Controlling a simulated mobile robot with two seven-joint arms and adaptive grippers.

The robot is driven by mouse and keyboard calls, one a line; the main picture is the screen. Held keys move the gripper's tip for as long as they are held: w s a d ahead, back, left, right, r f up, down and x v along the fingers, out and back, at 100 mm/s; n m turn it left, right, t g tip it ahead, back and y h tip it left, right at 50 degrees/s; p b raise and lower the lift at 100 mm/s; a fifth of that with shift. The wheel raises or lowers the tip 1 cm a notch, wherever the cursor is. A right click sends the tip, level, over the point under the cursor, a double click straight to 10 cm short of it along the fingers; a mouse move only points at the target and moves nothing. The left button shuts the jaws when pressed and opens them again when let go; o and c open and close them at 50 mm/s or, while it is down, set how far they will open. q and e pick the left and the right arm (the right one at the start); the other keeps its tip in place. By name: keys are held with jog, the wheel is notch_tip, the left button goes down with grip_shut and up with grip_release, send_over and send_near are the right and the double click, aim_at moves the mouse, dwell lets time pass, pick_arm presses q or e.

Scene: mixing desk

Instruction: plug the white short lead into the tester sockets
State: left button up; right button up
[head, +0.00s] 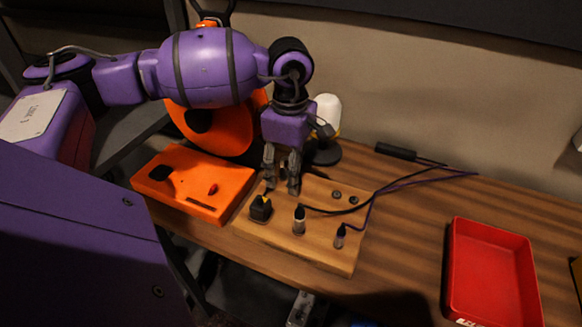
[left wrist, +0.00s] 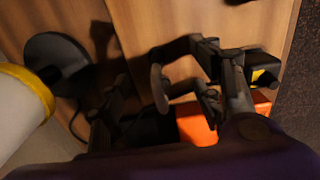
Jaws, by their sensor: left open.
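The orange tester box (head: 195,186) lies at the left of the bench, with a black square and a red part on top. To its right is a wooden board (head: 325,259). On the board stand a black plug (head: 261,208) with yellow, a black-topped pale plug (head: 299,220) and a smaller dark-topped plug (head: 340,236). I cannot make out which is the white short lead. My left gripper (head: 281,190) is open and points down over the board's back left, behind the black plug. The black plug (left wrist: 263,68) and orange tester (left wrist: 197,124) show in the left wrist view. My right gripper is not visible.
A white lamp-like object (head: 327,116) on a dark base stands close behind the gripper. A large orange disc (head: 215,130) is behind the tester. Dark cables run from the board to the back right. A red tray (head: 453,270) sits right; bench between is clear.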

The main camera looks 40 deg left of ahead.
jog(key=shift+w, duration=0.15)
pick_arm(q)
jog(key=shift+c, duration=1.1)
jog(key=c, duration=1.1)
grip_shut()
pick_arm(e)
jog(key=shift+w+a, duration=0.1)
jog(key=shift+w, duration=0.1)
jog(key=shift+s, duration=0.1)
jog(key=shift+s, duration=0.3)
pick_arm(q)
jog(key=shift+r, duration=0.1)
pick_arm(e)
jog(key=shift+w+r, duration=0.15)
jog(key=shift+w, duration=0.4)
